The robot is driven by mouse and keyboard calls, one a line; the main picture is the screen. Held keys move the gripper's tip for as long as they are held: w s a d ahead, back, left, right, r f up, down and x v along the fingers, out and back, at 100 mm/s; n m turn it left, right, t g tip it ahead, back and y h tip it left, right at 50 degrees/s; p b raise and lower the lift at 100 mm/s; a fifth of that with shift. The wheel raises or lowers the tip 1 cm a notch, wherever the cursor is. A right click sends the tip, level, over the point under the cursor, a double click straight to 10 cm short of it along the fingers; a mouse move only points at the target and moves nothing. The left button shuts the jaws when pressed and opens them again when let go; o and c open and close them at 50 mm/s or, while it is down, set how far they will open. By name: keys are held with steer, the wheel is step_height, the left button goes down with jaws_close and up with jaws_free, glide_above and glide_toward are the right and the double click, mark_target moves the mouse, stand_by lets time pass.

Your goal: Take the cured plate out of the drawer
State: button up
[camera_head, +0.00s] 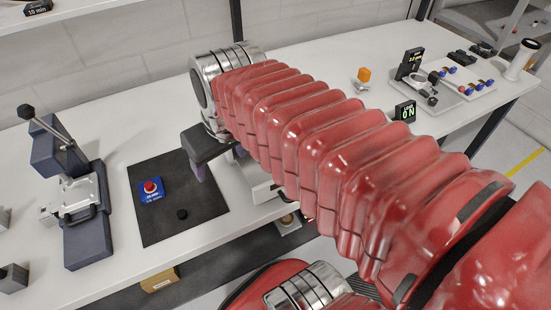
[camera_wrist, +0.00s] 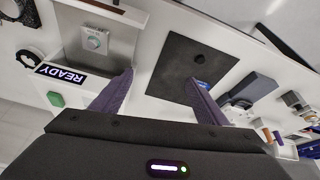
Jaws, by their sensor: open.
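My gripper (camera_wrist: 163,76) is open and empty, its two purple fingers spread wide over the white bench in the wrist view. A small grey square plate with a round centre (camera_wrist: 95,40) sits in an open metal drawer (camera_wrist: 119,48), left of my fingers in that view. I take it for the cured plate. In the head view what looks like the same plate (camera_head: 288,222) shows beyond the bench's front edge, partly below my arm. My arm hides most of the drawer unit there. My fingers are apart from the plate.
A dark mat (camera_head: 205,214) with a blue box and red button (camera_head: 151,190) lies left of my gripper. A clamp press (camera_head: 75,209) stands further left. A READY sign (camera_wrist: 68,72) and green button (camera_wrist: 55,98) are near the drawer.

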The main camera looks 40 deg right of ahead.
steer(key=shift+o, duration=0.4)
steer(key=d+m+g, duration=0.1)
steer(key=d, duration=0.8)
steer(key=shift+w+d+r+g, duration=0.2)
steer(key=shift+w+r+g, duration=0.2)
steer(key=shift+w, duration=0.05)
steer(key=s+d+m, duration=0.1)
steer(key=d, duration=0.6)
steer(key=shift+d+g, duration=0.3)
steer(key=shift+g, duration=0.1)
steer(key=shift+w+d+f, duration=0.1)
steer(key=shift+w+f, duration=0.1)
steer(key=shift+f, duration=1.2)
steer(key=shift+w+a+f, duration=0.1)
steer(key=shift+w+f, duration=0.1)
steer(key=shift+f, duration=1.25)
steer(key=shift+w+d+f, duration=0.1)
steer(key=shift+w+f, duration=0.1)
steer(key=shift+f, duration=1.2)
steer(key=shift+w+f, duration=0.2)
steer(key=shift+f, duration=1.1)
steer(key=shift+w+f, duration=0.2)
steer(key=shift+f, duration=1.05)
steer(key=shift+c, duration=0.2)
